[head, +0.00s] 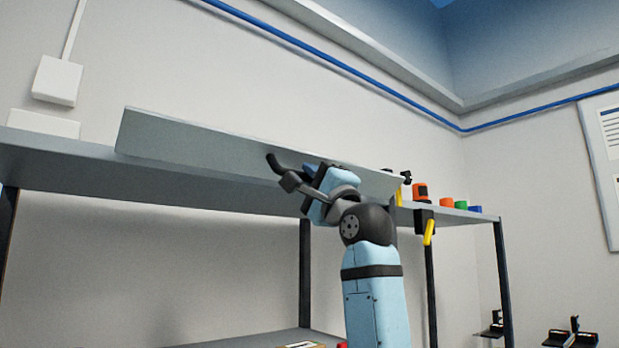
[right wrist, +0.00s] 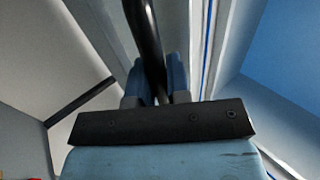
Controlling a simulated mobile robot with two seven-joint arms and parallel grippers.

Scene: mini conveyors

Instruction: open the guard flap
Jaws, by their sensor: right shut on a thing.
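The guard flap (head: 200,142) is a long grey panel in the head view. It runs along the front of the high shelf, tilted, its left end higher in the picture. A dark bar handle (head: 273,161) stands out from its lower middle. My right gripper (head: 311,172) is at this handle, reaching up from below. In the right wrist view the black handle (right wrist: 146,32) passes between the two blue fingers of my right gripper (right wrist: 156,78), which are shut on it. My wrist hides part of the flap's right half. My left gripper is in neither view.
The grey shelf (head: 60,165) stands on dark posts against the wall. An orange-and-black item (head: 420,192), small coloured blocks (head: 446,202) and a yellow-handled item (head: 429,232) are at its right end. Black fixtures (head: 572,334) are at lower right.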

